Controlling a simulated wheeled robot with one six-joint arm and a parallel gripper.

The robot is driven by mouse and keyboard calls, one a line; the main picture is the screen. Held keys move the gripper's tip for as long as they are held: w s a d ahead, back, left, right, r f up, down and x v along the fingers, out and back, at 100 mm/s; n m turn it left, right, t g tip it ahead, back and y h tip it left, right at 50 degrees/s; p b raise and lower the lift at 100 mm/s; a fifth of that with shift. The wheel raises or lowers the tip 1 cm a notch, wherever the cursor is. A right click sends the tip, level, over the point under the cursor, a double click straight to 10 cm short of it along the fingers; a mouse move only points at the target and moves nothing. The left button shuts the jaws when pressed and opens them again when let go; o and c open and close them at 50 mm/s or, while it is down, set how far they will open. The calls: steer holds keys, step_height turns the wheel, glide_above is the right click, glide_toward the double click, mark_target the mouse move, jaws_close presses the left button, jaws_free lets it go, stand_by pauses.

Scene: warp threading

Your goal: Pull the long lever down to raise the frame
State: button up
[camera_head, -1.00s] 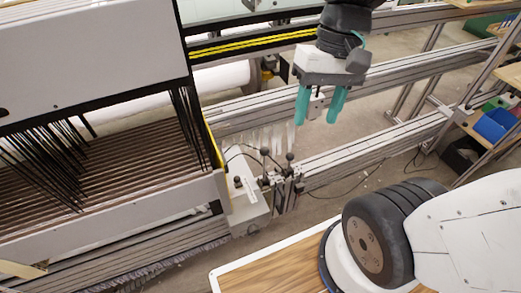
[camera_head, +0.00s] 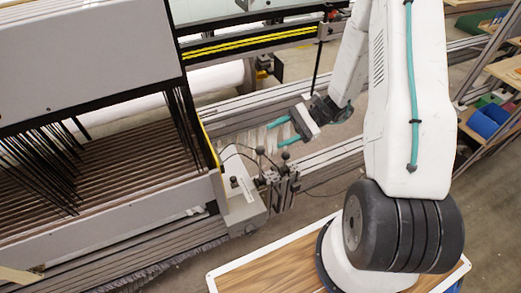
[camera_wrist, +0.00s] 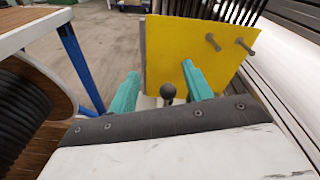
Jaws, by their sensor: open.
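In the head view, two levers with dark ball knobs, a left one (camera_head: 261,151) and a right one (camera_head: 285,155), stand on a small bracket beside the loom. I cannot tell which is the long one. My gripper (camera_head: 268,134) is open and empty just above them, its teal fingers pointing left toward the loom. In the wrist view, a dark ball knob (camera_wrist: 167,92) shows between the open fingers (camera_wrist: 161,78), apart from both. Its lever's shaft is mostly hidden. The frame (camera_head: 110,160), with dark slats and thin black rods, is at left.
A yellow panel (camera_wrist: 195,55) with two bolts stands behind the knob in the wrist view. A thin black rod (camera_head: 317,65) rises behind my gripper. Metal rails (camera_head: 325,158) run to the right of the levers. A wooden-topped table edge (camera_head: 262,272) is at the bottom.

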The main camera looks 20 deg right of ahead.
mark_target(261, 151)
step_height(261, 151, down, 7)
steer(key=d+m+t+y, duration=0.1)
steer(key=d+m+t, duration=0.1)
steer(key=m+t, duration=0.2)
steer(key=x, duration=0.8)
steer(key=shift+w, duration=0.15)
jaws_close()
